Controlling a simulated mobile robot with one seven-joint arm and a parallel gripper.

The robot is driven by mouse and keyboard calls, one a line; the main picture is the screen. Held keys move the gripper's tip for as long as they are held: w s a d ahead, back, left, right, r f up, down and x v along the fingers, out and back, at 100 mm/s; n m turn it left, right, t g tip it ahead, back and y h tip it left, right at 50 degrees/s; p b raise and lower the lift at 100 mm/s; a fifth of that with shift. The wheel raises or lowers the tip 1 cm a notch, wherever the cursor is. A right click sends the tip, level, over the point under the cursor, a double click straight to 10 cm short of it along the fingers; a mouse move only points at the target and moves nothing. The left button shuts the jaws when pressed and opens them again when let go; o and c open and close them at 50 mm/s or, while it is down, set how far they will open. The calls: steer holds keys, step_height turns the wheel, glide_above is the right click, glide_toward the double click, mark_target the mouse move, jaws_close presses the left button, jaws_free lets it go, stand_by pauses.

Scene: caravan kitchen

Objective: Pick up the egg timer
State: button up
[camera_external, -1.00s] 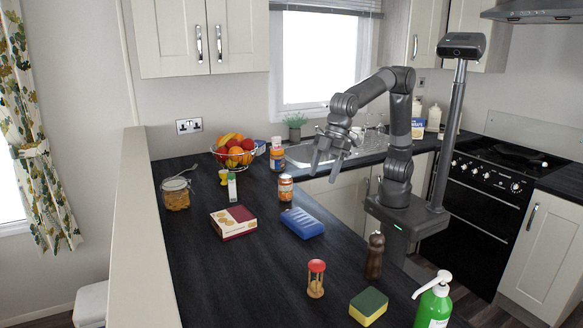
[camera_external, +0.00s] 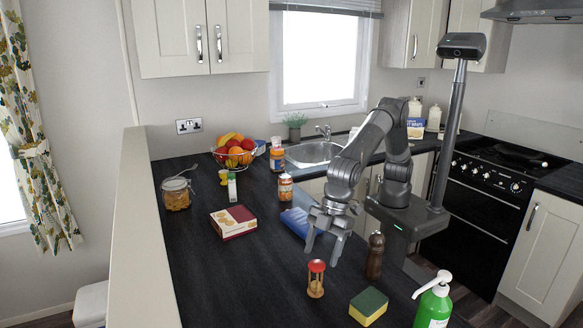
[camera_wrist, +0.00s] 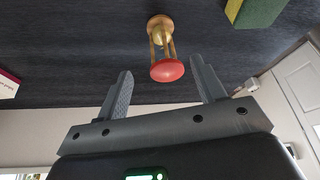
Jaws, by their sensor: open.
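The egg timer (camera_external: 316,279) is a small hourglass with a red top and wooden posts. It stands upright on the dark worktop, near the front. In the wrist view the egg timer (camera_wrist: 163,52) shows beyond the fingertips, roughly between them, with its red cap nearest to me. My gripper (camera_external: 323,252) is open and empty, above and a little behind the timer in the external view. In the wrist view both fingers of my gripper (camera_wrist: 160,78) are spread apart and do not touch the timer.
A brown pepper mill (camera_external: 375,256) stands right of the timer. A yellow and green sponge (camera_external: 368,306) and a green pump bottle (camera_external: 433,305) are at the front right. A blue packet (camera_external: 293,222) lies behind my gripper, and a biscuit box (camera_external: 233,222) to the left. The worktop left of the timer is clear.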

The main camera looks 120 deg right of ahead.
mark_target(319, 263)
steer(key=x, duration=0.6)
steer(key=shift+w+a+f, duration=0.1)
steer(key=shift+w+a, duration=0.2)
steer(key=shift+a, duration=0.1)
steer(key=shift+c, duration=0.3)
steer(key=c, duration=0.9)
steer(key=shift+c, duration=0.3)
